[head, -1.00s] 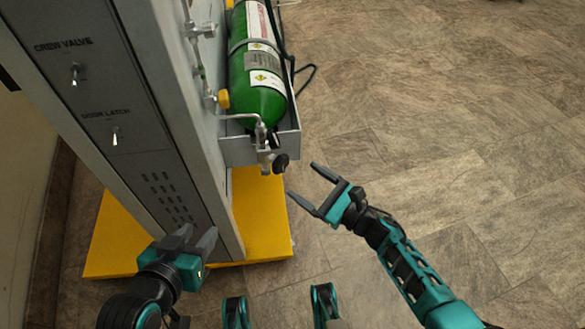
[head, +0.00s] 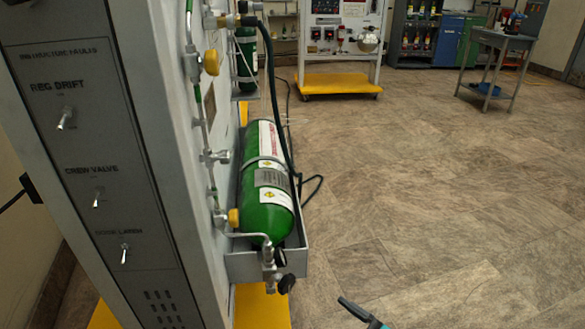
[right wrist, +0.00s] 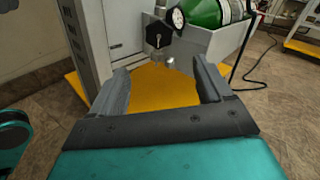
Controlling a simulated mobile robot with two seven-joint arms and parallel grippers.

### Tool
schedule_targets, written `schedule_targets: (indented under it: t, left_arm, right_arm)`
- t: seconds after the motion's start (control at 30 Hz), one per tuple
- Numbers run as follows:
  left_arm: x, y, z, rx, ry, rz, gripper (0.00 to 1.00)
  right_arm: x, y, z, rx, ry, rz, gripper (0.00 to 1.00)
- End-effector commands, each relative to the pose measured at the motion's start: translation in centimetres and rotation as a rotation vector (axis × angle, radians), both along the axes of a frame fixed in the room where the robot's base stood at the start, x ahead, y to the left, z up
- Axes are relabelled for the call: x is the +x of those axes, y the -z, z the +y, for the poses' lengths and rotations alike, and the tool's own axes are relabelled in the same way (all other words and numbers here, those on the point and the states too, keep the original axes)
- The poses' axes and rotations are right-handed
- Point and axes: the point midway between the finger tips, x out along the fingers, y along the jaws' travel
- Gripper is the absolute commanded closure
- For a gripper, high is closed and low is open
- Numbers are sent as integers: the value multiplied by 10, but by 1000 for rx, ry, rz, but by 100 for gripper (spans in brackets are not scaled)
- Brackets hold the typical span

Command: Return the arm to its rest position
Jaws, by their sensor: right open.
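My right gripper (right wrist: 162,80) is open and empty in the right wrist view, its two grey fingers spread apart. In the head view only a tip of the right gripper (head: 360,313) shows at the bottom edge. It is right of the grey trainer panel (head: 95,190) and apart from the green oxygen cylinder (head: 267,195). The cylinder lies in a grey tray (head: 293,262) with a valve knob (head: 287,283) at its near end. The right wrist view shows the cylinder (right wrist: 205,12) and a dark valve knob (right wrist: 158,35) beyond the fingers. My left gripper is out of view.
The panel stands on a yellow base (head: 262,305). A black hose (head: 279,110) runs beside the cylinder. Another trainer stand (head: 340,45) and a grey table (head: 500,42) are at the back. The tiled floor (head: 430,190) on the right is clear.

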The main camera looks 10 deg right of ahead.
Motion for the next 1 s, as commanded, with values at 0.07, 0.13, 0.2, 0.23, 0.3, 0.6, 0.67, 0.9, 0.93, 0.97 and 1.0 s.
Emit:
schedule_targets:
  t: [0.07,0.13,0.2,0.23,0.3,0.6,0.67,0.9,0.93,0.97,1.0]
  left_arm:
    - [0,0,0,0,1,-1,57]
    - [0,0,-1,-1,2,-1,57]
    - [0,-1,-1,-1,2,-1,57]
    - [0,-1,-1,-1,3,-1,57]
    - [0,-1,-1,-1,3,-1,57]
    - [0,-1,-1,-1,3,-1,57]
    - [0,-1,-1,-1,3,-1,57]
    - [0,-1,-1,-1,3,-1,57]
    - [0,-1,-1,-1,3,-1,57]
    - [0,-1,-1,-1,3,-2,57]
    - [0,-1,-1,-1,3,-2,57]
  right_arm:
    - [1,-2,-1,35,19,28,21]
    - [3,-6,-3,106,56,86,21]
    - [6,-12,-8,225,114,174,21]
    - [6,-15,-10,288,143,220,21]
    - [8,-23,-15,461,214,337,21]
    - [-3,-43,-34,1326,471,830,21]
    - [-8,-46,-36,1513,512,923,21]
    - [-41,-52,-28,2276,669,1277,21]
    - [-46,-52,-25,2373,690,1319,21]
    - [-52,-53,-22,2469,714,1360,21]
    - [-60,-54,-18,2598,744,1411,21]
